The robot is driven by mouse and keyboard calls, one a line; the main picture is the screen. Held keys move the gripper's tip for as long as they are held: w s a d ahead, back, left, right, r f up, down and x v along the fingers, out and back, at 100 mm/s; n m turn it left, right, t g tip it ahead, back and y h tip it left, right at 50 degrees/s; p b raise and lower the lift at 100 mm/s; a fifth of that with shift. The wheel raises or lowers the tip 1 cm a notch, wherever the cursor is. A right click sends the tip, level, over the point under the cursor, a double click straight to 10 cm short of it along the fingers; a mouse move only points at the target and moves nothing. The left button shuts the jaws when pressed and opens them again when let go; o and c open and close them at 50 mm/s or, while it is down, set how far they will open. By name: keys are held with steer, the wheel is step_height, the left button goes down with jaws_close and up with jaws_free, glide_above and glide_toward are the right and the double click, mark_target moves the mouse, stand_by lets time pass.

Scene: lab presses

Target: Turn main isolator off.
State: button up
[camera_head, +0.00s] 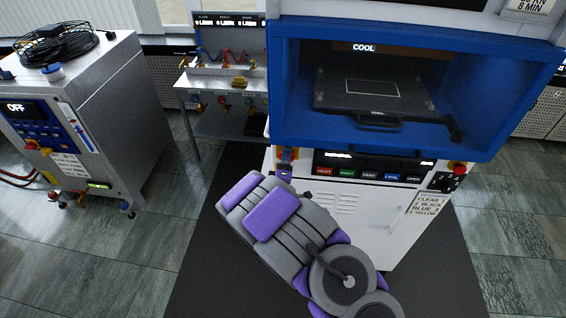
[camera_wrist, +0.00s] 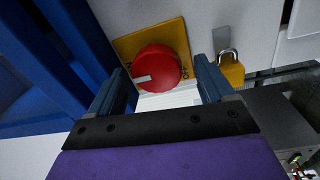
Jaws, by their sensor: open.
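The main isolator is a round red knob (camera_wrist: 157,66) on a yellow plate (camera_wrist: 178,32), on the white face of the blue and white press (camera_head: 330,195). A white mark on the knob points left in the wrist view. My gripper (camera_wrist: 160,72) is open, with one finger at each side of the knob in the picture. I cannot tell whether the fingers touch it. In the head view my gripper (camera_head: 287,155) is at the press's left front edge and the knob is mostly hidden.
A brass padlock (camera_wrist: 231,68) hangs just right of the right finger. A row of coloured buttons (camera_head: 363,173) and a red stop button (camera_head: 460,169) are to the right. A grey cabinet (camera_head: 115,110) stands at left. Dark mat (camera_head: 205,270) lies under my arm.

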steer(key=s+f+p, duration=0.1)
steer(key=s, duration=1.6)
steer(key=shift+a+f, duration=0.15)
steer(key=shift+a, duration=0.25)
steer(key=shift+s, duration=0.1)
steer(key=s+d+r+m+g+b, duration=0.1)
steer(key=s+d+r+m+g, duration=0.4)
steer(key=s, duration=0.6)
steer(key=s+d+r+m+g, duration=0.5)
steer(key=s+d+g, duration=0.3)
steer(key=s, duration=0.2)
steer(key=s+d+r+m+g+b, duration=0.1)
steer(key=s+d+r+m+g, duration=0.5)
steer(key=s, duration=0.5)
steer(key=shift+s+d+r+g+y+b, duration=0.15)
steer(key=shift+s+d+g+y+b, duration=0.2)
steer(key=shift+d+g, duration=0.4)
